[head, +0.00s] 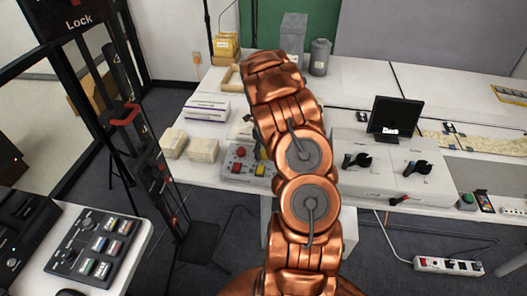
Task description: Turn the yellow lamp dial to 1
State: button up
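A small grey control box (241,178) sits on the white table, left of my copper arm. It carries red parts (239,152) and a yellow part (260,169), partly behind the arm. I cannot tell whether this yellow part is the lamp dial or what it is set to. Right of the arm, a white box has two black knobs, one nearer (357,161) and one farther right (416,168). Their markings are too small to read. My arm rises through the middle of the view, and my gripper's fingers do not show.
A small black screen (392,118) stands behind the knobs. White boxes (207,107) and cream blocks (203,150) lie left of the arm. A button panel (95,244) is at lower left, beside a black post. A power strip (450,266) and cables lie on the floor at right.

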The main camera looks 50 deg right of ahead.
jog(key=c, duration=0.9)
